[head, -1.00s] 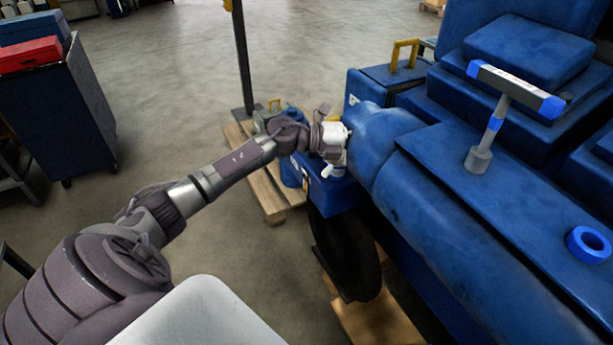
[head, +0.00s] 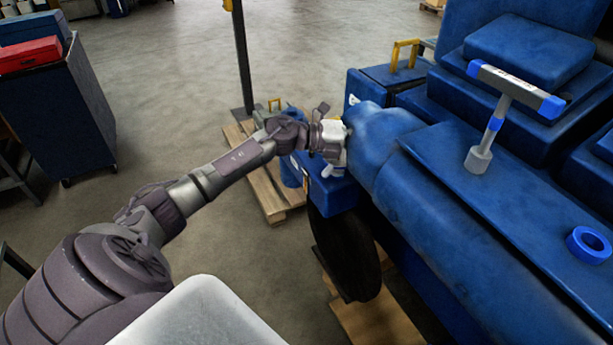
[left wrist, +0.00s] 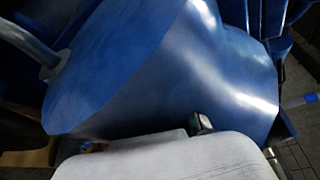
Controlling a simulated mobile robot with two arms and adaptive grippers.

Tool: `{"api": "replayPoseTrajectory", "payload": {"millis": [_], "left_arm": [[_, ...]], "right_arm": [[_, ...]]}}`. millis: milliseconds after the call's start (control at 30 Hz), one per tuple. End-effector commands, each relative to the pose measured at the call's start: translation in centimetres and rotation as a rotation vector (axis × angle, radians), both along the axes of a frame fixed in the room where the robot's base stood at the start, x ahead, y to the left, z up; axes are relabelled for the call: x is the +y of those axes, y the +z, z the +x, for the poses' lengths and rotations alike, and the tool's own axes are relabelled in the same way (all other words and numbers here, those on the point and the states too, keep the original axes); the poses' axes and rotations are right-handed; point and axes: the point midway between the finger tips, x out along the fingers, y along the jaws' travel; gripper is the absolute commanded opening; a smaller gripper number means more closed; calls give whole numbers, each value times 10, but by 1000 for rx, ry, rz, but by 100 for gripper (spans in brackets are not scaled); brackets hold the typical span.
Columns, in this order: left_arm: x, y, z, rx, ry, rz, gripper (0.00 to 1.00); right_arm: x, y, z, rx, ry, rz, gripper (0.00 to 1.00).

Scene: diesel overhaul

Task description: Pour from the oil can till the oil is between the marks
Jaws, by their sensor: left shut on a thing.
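My left gripper (head: 333,145) reaches out to the front end of the large blue engine (head: 450,220). In the left wrist view, a big blue cone-shaped body with a thin grey spout at upper left fills the picture; it looks like the oil can (left wrist: 150,70). A dark fingertip (left wrist: 202,122) lies against it, and the gripper is shut on it. In the head view the can is hard to tell from the blue engine behind the gripper. The oil, its level and the marks do not show. My right gripper is out of view.
A grey T-shaped tool with blue ends (head: 515,88) stands on the engine top, near a blue ring (head: 590,244). A wooden pallet (head: 262,185) lies beyond my arm. A dark trolley with a red box (head: 30,54) is at left. Open floor lies between.

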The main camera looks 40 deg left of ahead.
Motion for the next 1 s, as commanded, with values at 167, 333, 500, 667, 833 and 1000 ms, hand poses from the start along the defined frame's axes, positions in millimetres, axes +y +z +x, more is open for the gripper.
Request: {"api": "replayPoseTrajectory", "payload": {"millis": [167,333,500,667,833,1000], "left_arm": [[1,3,1,-2,1,-6,0],[4,7,2,8,2,-31,0],[4,7,2,10,1,-35,0],[4,7,2,10,1,-33,0],[4,7,2,10,1,-33,0],[4,7,2,10,1,-33,0]], "right_arm": [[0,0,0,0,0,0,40],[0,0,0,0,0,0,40],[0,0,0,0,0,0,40],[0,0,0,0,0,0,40],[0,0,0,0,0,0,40],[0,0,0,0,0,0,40]]}}
